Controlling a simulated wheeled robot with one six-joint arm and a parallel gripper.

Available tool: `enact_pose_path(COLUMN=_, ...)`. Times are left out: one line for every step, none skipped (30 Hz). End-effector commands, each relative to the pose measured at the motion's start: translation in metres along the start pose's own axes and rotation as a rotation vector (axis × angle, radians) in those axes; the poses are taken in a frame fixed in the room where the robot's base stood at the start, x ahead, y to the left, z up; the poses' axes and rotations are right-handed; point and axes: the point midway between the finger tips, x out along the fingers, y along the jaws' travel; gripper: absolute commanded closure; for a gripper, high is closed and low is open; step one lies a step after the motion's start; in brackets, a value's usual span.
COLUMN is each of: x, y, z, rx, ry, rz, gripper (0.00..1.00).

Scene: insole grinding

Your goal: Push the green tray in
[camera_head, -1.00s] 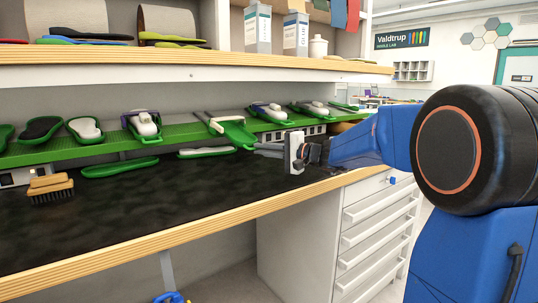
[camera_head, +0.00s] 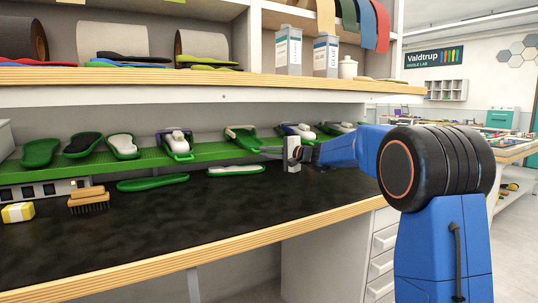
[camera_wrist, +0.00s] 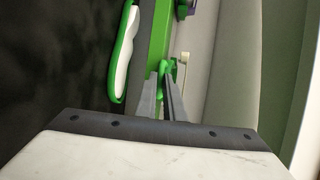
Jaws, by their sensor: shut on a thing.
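The green tray (camera_head: 244,141), with a pale insole in it, lies at an angle on the long green shelf (camera_head: 212,151) at the back of the bench in the head view. My gripper (camera_head: 264,150) reaches in from the right at the tray's front end. In the wrist view, the fingers of my gripper (camera_wrist: 165,82) close on a small green part of the tray (camera_wrist: 170,72). Most of the tray is out of clear sight there.
Other green trays with insoles stand along the shelf, one (camera_head: 178,144) to the left and one (camera_head: 298,131) to the right. A green insole (camera_head: 153,183) and a white-and-green one (camera_head: 236,170) lie on the black bench top. A brush (camera_head: 88,200) stands at left.

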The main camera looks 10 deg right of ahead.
Motion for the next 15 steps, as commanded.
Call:
enact_pose_path(x=0.0009, y=-0.0013, z=-0.0013, rx=0.0, ry=0.003, rz=-0.002, gripper=1.0)
enact_pose_path(x=0.0009, y=-0.0014, z=-0.0013, rx=0.0, ry=0.003, rz=-0.002, gripper=1.0)
enact_pose_path(x=0.0008, y=-0.0016, z=-0.0013, rx=0.0, ry=0.003, rz=-0.003, gripper=1.0)
enact_pose_path(x=0.0008, y=-0.0017, z=-0.0013, rx=0.0, ry=0.003, rz=-0.003, gripper=1.0)
enact_pose_path(x=0.0008, y=-0.0018, z=-0.0014, rx=0.0, ry=0.003, rz=-0.003, gripper=1.0)
enact_pose_path(x=0.0008, y=-0.002, z=-0.0014, rx=0.0, ry=0.003, rz=-0.003, gripper=1.0)
enact_pose_path(x=0.0008, y=-0.0021, z=-0.0014, rx=0.0, ry=0.004, rz=-0.004, gripper=1.0)
enact_pose_path(x=0.0008, y=-0.0023, z=-0.0013, rx=0.0, ry=0.003, rz=-0.004, gripper=0.84)
enact_pose_path(x=0.0007, y=-0.0023, z=-0.0013, rx=0.0, ry=0.003, rz=-0.004, gripper=0.75)
enact_pose_path(x=0.0007, y=-0.0022, z=-0.0012, rx=0.0, ry=0.003, rz=-0.004, gripper=0.73)
enact_pose_path(x=0.0006, y=-0.0022, z=-0.0011, rx=0.0, ry=0.003, rz=-0.004, gripper=0.73)
enact_pose_path(x=0.0006, y=-0.002, z=-0.001, rx=0.0, ry=0.003, rz=-0.003, gripper=0.73)
enact_pose_path(x=0.0005, y=-0.0019, z=-0.001, rx=0.0, ry=0.003, rz=-0.003, gripper=0.73)
enact_pose_path(x=0.0005, y=-0.0019, z=-0.0009, rx=0.0, ry=0.003, rz=-0.003, gripper=0.73)
enact_pose_path(x=0.0004, y=-0.0018, z=-0.0008, rx=0.0, ry=0.002, rz=-0.003, gripper=0.73)
